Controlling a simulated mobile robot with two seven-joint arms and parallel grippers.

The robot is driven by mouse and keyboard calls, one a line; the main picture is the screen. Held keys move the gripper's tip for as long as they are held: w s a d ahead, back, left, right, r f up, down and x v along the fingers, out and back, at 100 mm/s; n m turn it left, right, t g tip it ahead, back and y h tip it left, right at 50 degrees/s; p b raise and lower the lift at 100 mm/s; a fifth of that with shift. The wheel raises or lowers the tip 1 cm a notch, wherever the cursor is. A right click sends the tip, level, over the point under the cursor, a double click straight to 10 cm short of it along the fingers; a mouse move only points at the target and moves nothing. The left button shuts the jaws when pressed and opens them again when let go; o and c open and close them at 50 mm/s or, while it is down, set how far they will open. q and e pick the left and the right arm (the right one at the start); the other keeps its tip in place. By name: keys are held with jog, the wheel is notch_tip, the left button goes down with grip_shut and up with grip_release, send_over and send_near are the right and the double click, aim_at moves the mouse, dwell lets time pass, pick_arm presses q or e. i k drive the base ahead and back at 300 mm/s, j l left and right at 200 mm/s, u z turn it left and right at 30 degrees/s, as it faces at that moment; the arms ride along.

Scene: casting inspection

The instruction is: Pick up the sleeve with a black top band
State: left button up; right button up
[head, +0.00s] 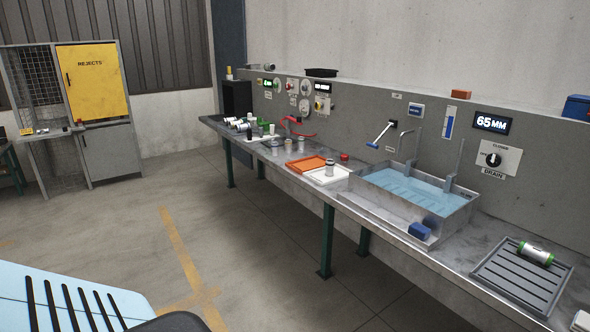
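Several small sleeves stand or lie on the long metal bench. One grey upright sleeve (329,168) stands at the white tray; its top looks dark, but it is too small to be sure of a black band. Two pale upright sleeves, one of them here (289,145), stand farther left. More sleeves lie in a cluster at the bench's far left end, too small to tell their bands. A silver sleeve with green end bands (536,253) lies on the slatted rack at the right. Neither of my grippers is in view.
The bench (472,241) runs along a grey panel. A yellow rejects cabinet (94,85) stands back left. The floor before the bench is clear.

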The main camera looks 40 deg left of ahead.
aim_at(329, 163)
jog(key=u, duration=1.2)
